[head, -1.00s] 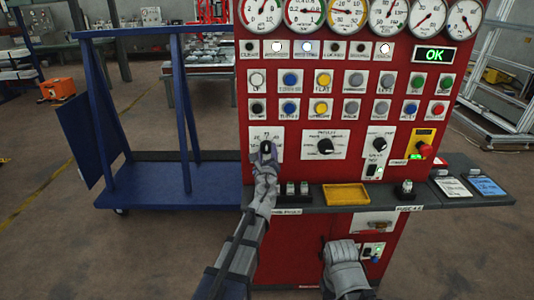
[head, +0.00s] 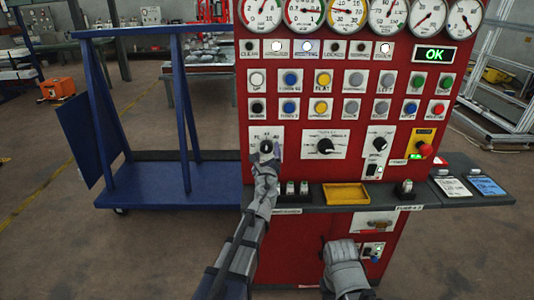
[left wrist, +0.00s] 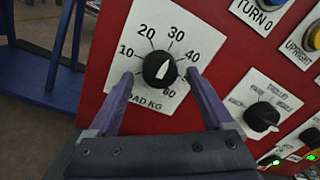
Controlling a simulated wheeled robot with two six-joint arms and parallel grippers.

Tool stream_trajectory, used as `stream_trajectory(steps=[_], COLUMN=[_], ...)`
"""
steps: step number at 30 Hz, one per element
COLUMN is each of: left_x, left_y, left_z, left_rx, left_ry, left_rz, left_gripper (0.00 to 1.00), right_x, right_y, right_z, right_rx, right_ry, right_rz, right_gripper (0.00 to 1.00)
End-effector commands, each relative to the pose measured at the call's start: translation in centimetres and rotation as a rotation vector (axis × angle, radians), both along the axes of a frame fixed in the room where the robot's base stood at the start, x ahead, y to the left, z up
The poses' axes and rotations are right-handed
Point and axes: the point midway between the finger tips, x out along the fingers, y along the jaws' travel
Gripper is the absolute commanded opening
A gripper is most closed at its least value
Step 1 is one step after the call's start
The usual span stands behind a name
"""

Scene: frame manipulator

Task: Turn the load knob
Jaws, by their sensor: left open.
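The load knob (left wrist: 160,68) is a round black knob with a white pointer, on a white plate marked LOAD KG with numbers from 10 to 60. In the head view the knob (head: 266,147) is at the lower left of the red panel, partly covered by my left gripper. My left gripper (head: 272,157) is open, with one purple-grey finger on each side of the knob in the left wrist view. I cannot tell whether the fingers touch it. My right gripper (head: 344,252) is low in front of the cabinet; its jaws cannot be made out.
The red panel (head: 300,165) carries gauges, buttons and other knobs, including a black knob (head: 325,146) to the right. A red emergency button (head: 425,149) is further right. A grey shelf (head: 320,200) with a yellow tray (head: 346,195) juts out below. A blue cart (head: 170,185) stands left.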

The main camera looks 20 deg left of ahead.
Motion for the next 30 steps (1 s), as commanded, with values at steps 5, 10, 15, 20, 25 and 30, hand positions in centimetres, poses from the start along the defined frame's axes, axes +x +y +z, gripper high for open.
stream_trajectory(steps=[5, 10, 15, 20, 25, 30], left_x=[-2.3, -5.1, -7.0, -7.2, -7.2, -8.2], left_y=[-0.5, -1.2, -1.8, -1.9, -1.8, -1.3], left_z=[-0.1, -0.2, -0.3, -0.3, -0.3, -1.1], left_rx=[0.0, -0.001, -0.001, -0.001, -0.003, -0.195], left_ry=[0.0, 0.0, 0.0, 0.001, 0.0, -0.019], left_rz=[-0.001, -0.002, -0.001, -0.001, 0.001, 0.079], left_gripper=[0.85, 0.85, 0.85, 0.85, 0.85, 0.85], right_x=[0.0, 0.0, 0.0, 0.0, 0.0, 0.0], right_y=[0.0, 0.0, 0.0, 0.0, 0.0, 0.0], right_z=[-0.1, -0.2, -0.3, -0.3, -0.3, -0.3], right_rx=[0.0, 0.0, 0.0, 0.0, 0.0, 0.0], right_ry=[0.0, 0.0, 0.0, 0.0, 0.0, 0.0], right_rz=[0.0, 0.0, 0.0, 0.0, 0.0, 0.0], right_gripper=[0.0, 0.0, 0.0, 0.0, 0.0, 0.0])
